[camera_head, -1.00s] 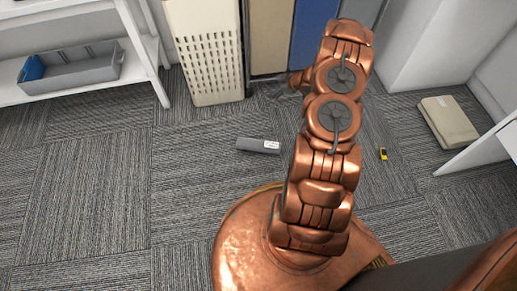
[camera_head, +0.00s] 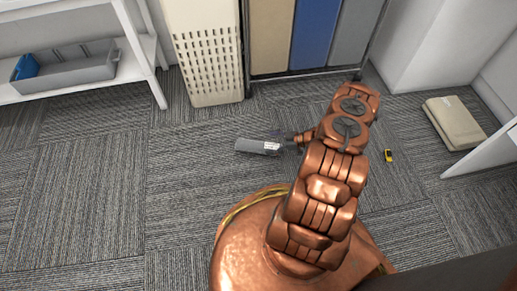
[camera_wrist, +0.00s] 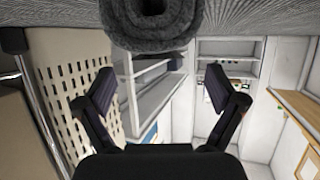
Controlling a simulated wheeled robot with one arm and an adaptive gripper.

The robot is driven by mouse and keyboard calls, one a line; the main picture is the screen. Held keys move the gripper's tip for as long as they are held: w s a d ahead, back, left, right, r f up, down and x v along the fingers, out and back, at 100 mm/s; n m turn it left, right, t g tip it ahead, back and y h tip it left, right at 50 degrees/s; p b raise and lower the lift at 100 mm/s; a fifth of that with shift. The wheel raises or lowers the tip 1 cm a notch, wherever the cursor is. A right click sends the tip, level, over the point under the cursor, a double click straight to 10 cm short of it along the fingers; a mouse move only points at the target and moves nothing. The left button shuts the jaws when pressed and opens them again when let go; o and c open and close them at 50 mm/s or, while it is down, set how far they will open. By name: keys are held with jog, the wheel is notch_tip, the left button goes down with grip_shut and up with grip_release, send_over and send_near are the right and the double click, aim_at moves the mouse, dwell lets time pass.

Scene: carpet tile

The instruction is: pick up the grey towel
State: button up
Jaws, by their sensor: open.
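A beige perforated bin (camera_head: 210,60) and a rack with beige, blue and grey panels (camera_head: 315,35) stand behind the towel. A small yellow object (camera_head: 389,155) and a beige folded item (camera_head: 455,122) lie right. A white shelf (camera_head: 130,85) holds a grey tray (camera_head: 65,68). Carpet left is clear.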

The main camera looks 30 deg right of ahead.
aim_at(257, 144)
jog(key=b+x, duration=0.1)
jog(key=x, duration=0.1)
jog(key=b+x, duration=0.1)
jog(key=x, duration=0.1)
jog(key=shift+w+a+f+b, duration=0.2)
jog(key=shift+f+b, duration=0.1)
jog(key=shift+f, duration=0.1)
jog(key=shift+w+a+f, duration=0.1)
jog(key=shift+w+a, duration=0.25)
jog(key=shift+a, duration=0.05)
jog(key=shift+c, duration=0.2)
jog(key=c, duration=1.3)
